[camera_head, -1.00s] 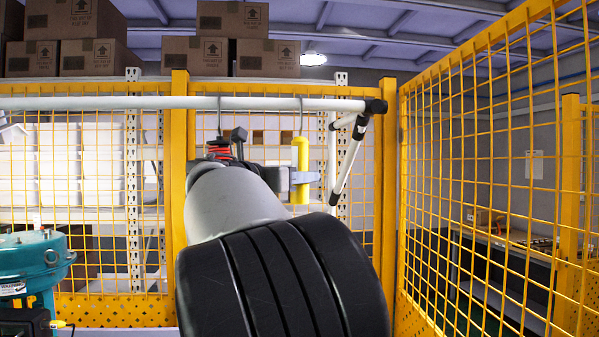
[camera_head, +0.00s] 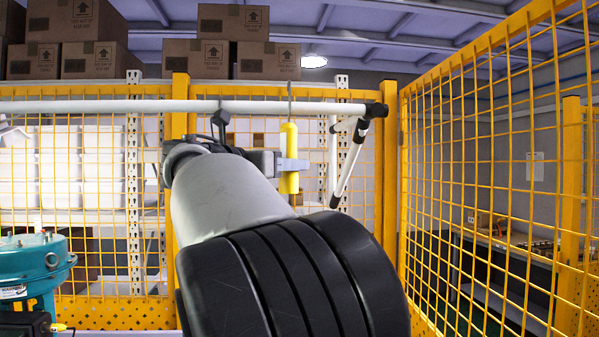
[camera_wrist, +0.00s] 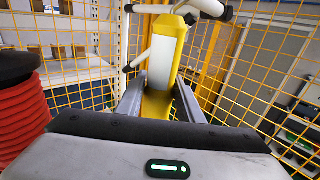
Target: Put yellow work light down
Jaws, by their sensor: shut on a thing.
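The yellow work light (camera_head: 289,158) is an upright yellow cylinder with a thin metal hook on top. My gripper (camera_head: 291,166) is shut on it, with the fingers on either side of its body. The hook's tip stands above the white rail (camera_head: 130,106); I cannot tell whether it touches the rail. In the wrist view the work light (camera_wrist: 160,58) sits between my two grey fingers (camera_wrist: 160,98) and shows a pale lens strip.
A red coiled hose (camera_wrist: 25,118) hangs close at the left in the wrist view. Yellow mesh fencing (camera_head: 480,180) stands behind and to the right. A white brace (camera_head: 348,165) drops from the rail's black end joint. A teal machine (camera_head: 35,265) stands at the lower left.

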